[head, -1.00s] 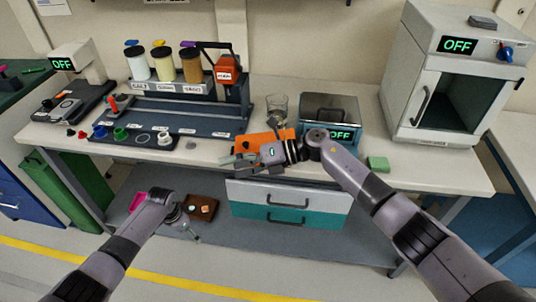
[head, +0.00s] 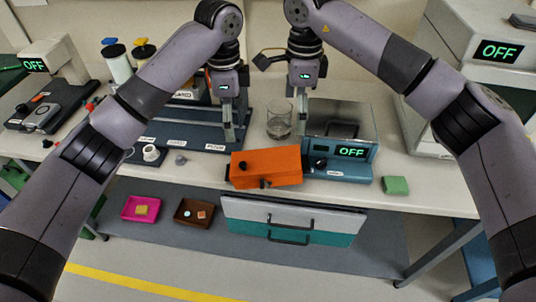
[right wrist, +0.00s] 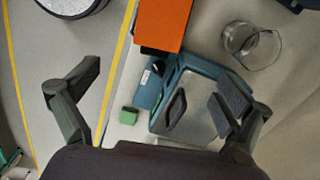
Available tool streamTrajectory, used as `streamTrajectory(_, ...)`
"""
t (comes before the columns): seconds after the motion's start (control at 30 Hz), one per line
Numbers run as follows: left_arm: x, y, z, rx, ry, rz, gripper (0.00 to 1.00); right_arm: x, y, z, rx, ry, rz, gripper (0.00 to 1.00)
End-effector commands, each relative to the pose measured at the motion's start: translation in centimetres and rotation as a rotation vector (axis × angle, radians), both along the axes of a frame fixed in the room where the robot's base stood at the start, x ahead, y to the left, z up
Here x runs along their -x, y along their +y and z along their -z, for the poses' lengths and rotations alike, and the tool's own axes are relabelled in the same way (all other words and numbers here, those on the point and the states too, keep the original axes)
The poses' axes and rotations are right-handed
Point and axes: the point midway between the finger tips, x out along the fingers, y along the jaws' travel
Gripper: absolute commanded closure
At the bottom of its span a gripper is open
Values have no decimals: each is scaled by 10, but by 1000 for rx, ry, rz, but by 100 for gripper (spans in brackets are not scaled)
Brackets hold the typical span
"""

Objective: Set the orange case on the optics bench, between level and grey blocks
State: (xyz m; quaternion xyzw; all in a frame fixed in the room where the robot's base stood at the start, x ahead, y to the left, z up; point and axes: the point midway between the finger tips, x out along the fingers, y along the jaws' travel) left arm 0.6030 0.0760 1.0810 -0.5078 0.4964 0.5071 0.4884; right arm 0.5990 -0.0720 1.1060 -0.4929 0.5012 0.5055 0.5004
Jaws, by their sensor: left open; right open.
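The orange case (head: 266,167) lies at the front edge of the white worktop, left of a blue device. It also shows at the top of the right wrist view (right wrist: 163,24). My left gripper (head: 230,136) points down just behind the case's left part; nothing shows held in it. My right gripper (head: 301,112) is up by the glass beaker and the blue device. In the right wrist view its fingers (right wrist: 155,98) are spread wide and empty, with the case beyond them.
The blue device (head: 345,172) with a metal lid stands right of the case. A glass beaker (head: 279,122) stands behind the case. A green block (head: 395,186) sits at the right front edge. Pink (head: 141,209) and brown (head: 195,212) trays lie on the lower shelf.

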Motion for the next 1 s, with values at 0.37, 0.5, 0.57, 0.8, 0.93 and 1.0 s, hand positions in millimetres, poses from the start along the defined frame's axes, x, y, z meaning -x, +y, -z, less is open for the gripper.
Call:
streamTrajectory(0.37, 5, -6, -8, -11, 2, 32, 3, 0, -2, -2, 12, -5, -3, 3)
streamTrajectory(0.5, 5, -6, 1, -10, 5, 32, 3, 0, -2, 6, 11, -4, -3, 3)
streamTrajectory(0.57, 5, -6, 8, -10, 5, 32, 3, 0, -2, 13, 12, -2, -3, 3)
streamTrajectory(0.8, 7, -7, 53, -5, 10, 31, 3, 1, -2, 58, 11, -1, -4, 3)
streamTrajectory(0.93, 6, -5, 78, -11, 5, 30, 3, 2, -2, 84, 11, -1, -4, 3)
streamTrajectory(1.0, 6, -5, 92, -12, 6, 29, 3, 2, -2, 98, 11, -1, -3, 3)
